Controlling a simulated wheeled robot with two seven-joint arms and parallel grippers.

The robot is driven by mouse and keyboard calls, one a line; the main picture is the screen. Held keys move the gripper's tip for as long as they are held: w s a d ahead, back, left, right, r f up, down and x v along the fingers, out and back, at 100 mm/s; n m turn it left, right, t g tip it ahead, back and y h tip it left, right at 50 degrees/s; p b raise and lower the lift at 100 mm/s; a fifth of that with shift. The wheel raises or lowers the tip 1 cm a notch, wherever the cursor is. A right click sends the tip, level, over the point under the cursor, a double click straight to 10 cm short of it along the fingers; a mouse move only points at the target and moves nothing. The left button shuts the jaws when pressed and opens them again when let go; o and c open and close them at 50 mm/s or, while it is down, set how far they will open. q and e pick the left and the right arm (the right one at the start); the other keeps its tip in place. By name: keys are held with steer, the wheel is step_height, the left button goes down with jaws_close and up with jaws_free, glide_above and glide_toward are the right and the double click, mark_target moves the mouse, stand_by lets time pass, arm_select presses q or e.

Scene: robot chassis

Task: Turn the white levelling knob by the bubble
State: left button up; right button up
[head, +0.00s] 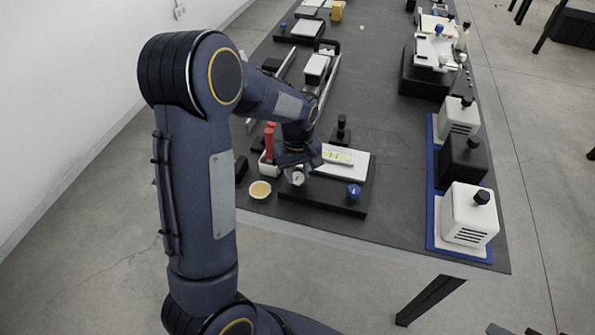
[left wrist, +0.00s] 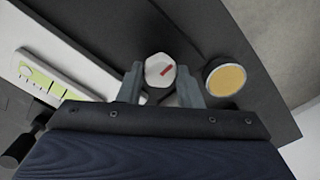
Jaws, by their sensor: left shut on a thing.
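The white levelling knob (head: 298,179) is at the near left of a black base plate (head: 322,204). In the left wrist view the knob (left wrist: 160,68) is a faceted white cap with a red mark that slants up to the right. My left gripper (head: 297,168) is down at the knob. In the left wrist view its two fingers (left wrist: 161,86) are shut on the knob, one on each side. The yellow-green bubble level (head: 337,157) lies on a white block on the plate and also shows at the left of the left wrist view (left wrist: 45,77). My right gripper is not in view.
A blue knob (head: 353,191) and a black knob (head: 341,126) stand on the same plate. A round yellow-topped dish (head: 260,189) and a red item (head: 269,138) are to the left. White and black boxes (head: 468,212) stand on a blue mat at right. The table between is clear.

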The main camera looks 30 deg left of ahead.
arm_select(q)
steer(key=shift+m, duration=0.4)
steer(key=m, duration=0.8)
steer(key=shift+b, duration=0.3)
steer(key=m, duration=0.5)
steer(key=shift+d+m, duration=0.1)
steer(key=shift+m, duration=1.8)
steer(key=o, duration=1)
